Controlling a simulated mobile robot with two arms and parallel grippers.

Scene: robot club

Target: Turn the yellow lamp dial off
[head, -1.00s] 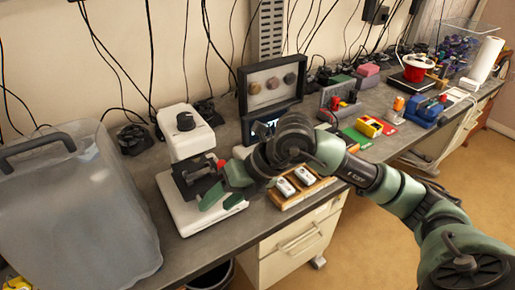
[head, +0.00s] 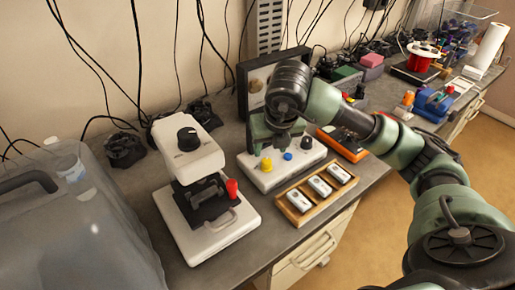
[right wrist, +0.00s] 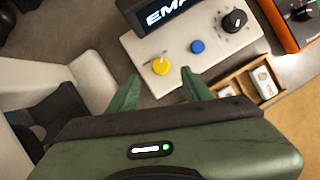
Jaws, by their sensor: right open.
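The yellow dial (head: 266,164) sits at the left end of a white control box (head: 252,172) on the bench. In the right wrist view the yellow dial (right wrist: 161,66) shows a thin pale bar across its top. A blue button (right wrist: 197,47) and a black dial (right wrist: 235,20) are on the same box. My right gripper (right wrist: 160,82) is open and empty. Its two green fingertips are just short of the yellow dial in the picture, one to each side; contact cannot be told. In the head view my right arm hides part of the box's back. My left gripper is not in view.
A white press-like device (head: 186,154) with a red knob stands left of the box. A wooden tray (head: 296,218) with several white blocks lies in front. A dark display frame (head: 243,80) is behind. A large translucent container (head: 75,230) fills the far left.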

